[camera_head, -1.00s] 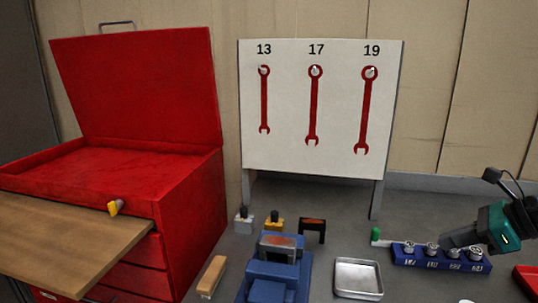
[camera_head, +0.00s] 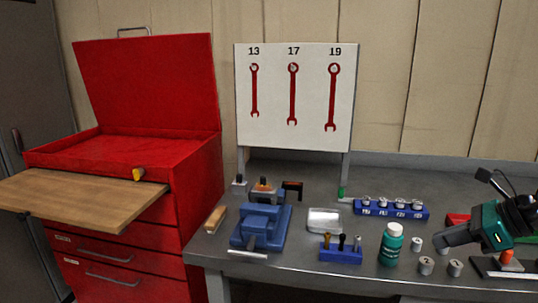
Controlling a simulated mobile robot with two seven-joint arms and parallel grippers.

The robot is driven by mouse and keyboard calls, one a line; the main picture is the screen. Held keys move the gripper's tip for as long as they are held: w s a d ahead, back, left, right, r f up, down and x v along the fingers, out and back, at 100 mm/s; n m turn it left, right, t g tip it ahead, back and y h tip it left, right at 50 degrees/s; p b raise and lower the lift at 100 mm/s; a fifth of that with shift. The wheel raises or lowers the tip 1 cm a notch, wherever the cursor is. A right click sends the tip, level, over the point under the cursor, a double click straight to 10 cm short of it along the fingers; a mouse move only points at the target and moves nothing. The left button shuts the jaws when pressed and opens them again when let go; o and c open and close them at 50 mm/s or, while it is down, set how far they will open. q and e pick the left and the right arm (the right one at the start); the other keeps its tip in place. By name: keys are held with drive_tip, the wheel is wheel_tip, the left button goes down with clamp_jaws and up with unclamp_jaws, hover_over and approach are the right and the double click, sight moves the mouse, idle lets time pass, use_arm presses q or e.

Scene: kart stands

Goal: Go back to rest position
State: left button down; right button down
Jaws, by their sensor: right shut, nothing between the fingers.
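My right gripper (camera_head: 442,240) comes in from the right edge, dark grey with a teal body. It is shut and empty over the right part of the grey workbench (camera_head: 300,180), to the right of and nearer than the blue socket rail (camera_head: 391,209). My left gripper is not in view.
A red tool chest (camera_head: 200,190) with open lid and wooden board (camera_head: 80,198) stands left. Behind is a wrench board (camera_head: 294,100). A blue vise (camera_head: 262,226), metal tray (camera_head: 324,220), blue holder (camera_head: 341,253) and green bottle (camera_head: 391,245) occupy the bench.

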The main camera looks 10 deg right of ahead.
drive_tip(key=s+a+f+m+t+y, duration=0.1)
drive_tip(key=a+f+m+t+y, duration=0.15)
drive_tip(key=a+f+m, duration=0.45)
drive_tip(key=s+a+f+m+t+y, duration=0.15)
drive_tip(key=a+m+t, duration=0.25)
drive_tip(key=a+m, duration=0.5)
drive_tip(key=s+a+f+m+g+h, duration=0.1)
drive_tip(key=s+a+f+m+h, duration=0.2)
drive_tip(key=s+f+m, duration=0.5)
drive_tip(key=s+a+f+m+g+h, duration=0.1)
drive_tip(key=s+a+f+m+h, duration=0.2)
drive_tip(key=s+f+m+h, duration=0.3)
wheel_tip(320, 180, down, 6)
drive_tip(key=s+m, duration=0.1)
drive_tip(key=m, duration=1.1)
drive_tip(key=shift+s+r+m, duration=0.15)
drive_tip(key=shift+s+m, duration=0.15)
drive_tip(key=shift+s, duration=0.1)
